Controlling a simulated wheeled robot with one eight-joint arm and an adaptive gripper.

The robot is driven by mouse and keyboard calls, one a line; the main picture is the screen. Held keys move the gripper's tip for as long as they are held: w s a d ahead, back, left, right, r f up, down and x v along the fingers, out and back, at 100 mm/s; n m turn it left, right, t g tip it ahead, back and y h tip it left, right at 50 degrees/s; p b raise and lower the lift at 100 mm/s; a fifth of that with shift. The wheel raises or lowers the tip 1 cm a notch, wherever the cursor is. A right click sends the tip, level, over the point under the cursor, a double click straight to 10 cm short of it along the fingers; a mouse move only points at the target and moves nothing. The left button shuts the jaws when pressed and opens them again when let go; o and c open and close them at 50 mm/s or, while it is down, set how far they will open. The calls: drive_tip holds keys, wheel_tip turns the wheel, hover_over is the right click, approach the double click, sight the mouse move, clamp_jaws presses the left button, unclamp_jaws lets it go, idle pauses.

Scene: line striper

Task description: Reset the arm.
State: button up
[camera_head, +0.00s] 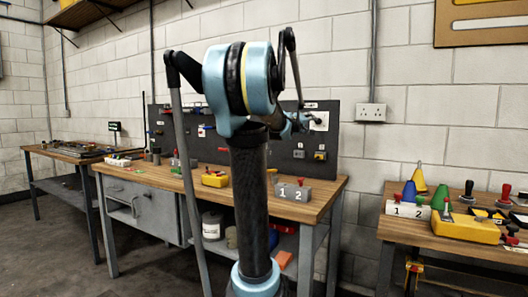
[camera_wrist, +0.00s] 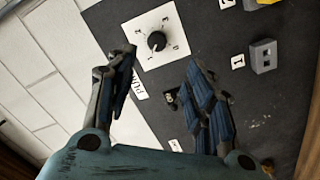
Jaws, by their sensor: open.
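My arm stands upright in the middle of the head view, with a pale blue joint at its top and a dark tube below. My gripper (camera_wrist: 160,78) is open and empty in the wrist view, its two dark blue-padded fingers spread apart. Between and beyond the fingertips is a black dial (camera_wrist: 156,41) on a white plate, fixed to a dark panel (camera_wrist: 215,25). I cannot tell the exact gap to the panel. In the head view my gripper is small and partly hidden behind the arm, in front of the dark panel (camera_head: 345,145).
A right-hand table (camera_head: 395,232) holds coloured cones and a yellow device (camera_head: 466,228). Another bench (camera_head: 50,152) stands far left. Floor shows at the left.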

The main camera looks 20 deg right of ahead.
drive_tip(key=s+a+f+g+y, duration=0.1)
drive_tip(key=s+a+f+y, duration=0.5)
drive_tip(key=a+f, duration=0.65)
drive_tip(key=s+a+f+g+y, duration=0.25)
drive_tip(key=s+a+f, duration=0.6)
drive_tip(key=a, duration=0.75)
drive_tip(key=s+a+f+y, duration=0.5)
drive_tip(key=a+f+y, duration=0.1)
drive_tip(key=a+f, duration=0.7)
drive_tip(key=s+f+g, duration=0.5)
drive_tip(key=s+f, duration=0.5)
drive_tip(key=s, duration=0.5)
drive_tip(key=shift+s+a, duration=0.25)
drive_tip(key=shift+a, duration=0.15)
drive_tip(key=shift+f, duration=0.1)
